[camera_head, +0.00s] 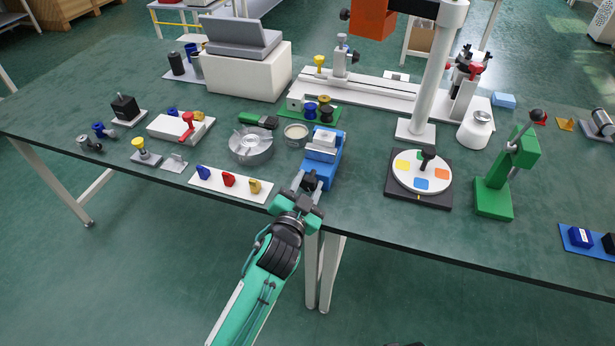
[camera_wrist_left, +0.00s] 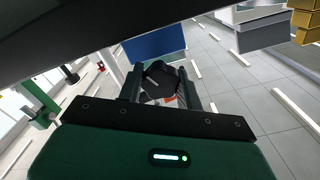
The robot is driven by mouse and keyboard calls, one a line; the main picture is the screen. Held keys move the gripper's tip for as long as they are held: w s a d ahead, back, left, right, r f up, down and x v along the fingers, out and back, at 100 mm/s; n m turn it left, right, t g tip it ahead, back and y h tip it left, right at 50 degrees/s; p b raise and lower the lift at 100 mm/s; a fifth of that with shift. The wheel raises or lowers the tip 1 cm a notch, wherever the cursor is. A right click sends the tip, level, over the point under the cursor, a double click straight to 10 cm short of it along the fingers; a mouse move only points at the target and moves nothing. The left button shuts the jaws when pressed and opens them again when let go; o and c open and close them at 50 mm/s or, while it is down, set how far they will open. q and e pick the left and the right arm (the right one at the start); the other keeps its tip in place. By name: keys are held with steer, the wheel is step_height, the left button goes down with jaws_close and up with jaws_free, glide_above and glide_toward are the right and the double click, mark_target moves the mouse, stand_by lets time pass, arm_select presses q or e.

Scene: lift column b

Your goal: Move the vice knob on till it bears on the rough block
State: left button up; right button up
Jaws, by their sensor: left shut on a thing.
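The blue vice (camera_head: 331,168) stands at the table's front edge. A pale grey block (camera_head: 322,143) sits at its top; I cannot tell from here whether the jaw touches it. The black vice knob (camera_wrist_left: 162,82) is at the vice's near end. My left gripper (camera_head: 309,184) reaches in from the front and is shut on the knob. In the left wrist view the gripper's fingers (camera_wrist_left: 161,90) stand on either side of the knob, with the blue vice (camera_wrist_left: 155,43) just beyond.
A white strip with coloured knobs (camera_head: 229,184) lies left of the vice. A grey round bowl (camera_head: 250,146) and a small round tin (camera_head: 296,134) stand behind it. A turntable with coloured patches (camera_head: 422,172) and a green press (camera_head: 494,198) stand to the right.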

arm_select(q)
steer(key=m+p, duration=0.1)
steer(key=m, duration=0.1)
steer(key=m+p, duration=0.1)
steer(key=m, duration=0.1)
steer(key=shift+r+m, duration=0.2)
steer(key=shift+m, duration=0.2)
steer(key=m+p, duration=0.3)
steer(key=m, duration=0.3)
steer(key=shift+f+m+p, duration=0.15)
steer(key=shift+m+p, duration=0.3)
steer(key=shift+m, duration=1.65)
arm_select(e)
steer(key=s+d+f, duration=0.2)
steer(key=s+f, duration=0.3)
steer(key=f, duration=0.3)
steer(key=s+d+f, duration=0.2)
steer(key=s+f, duration=0.3)
steer(key=f, duration=0.3)
steer(key=shift+s+d+h, duration=0.15)
steer(key=shift+s+h, duration=0.15)
steer(key=shift+s, duration=0.1)
steer(key=shift+s+f, duration=0.15)
steer(key=shift+f, duration=0.05)
arm_select(q)
steer(key=o, duration=0.9)
steer(key=shift+o, duration=0.4)
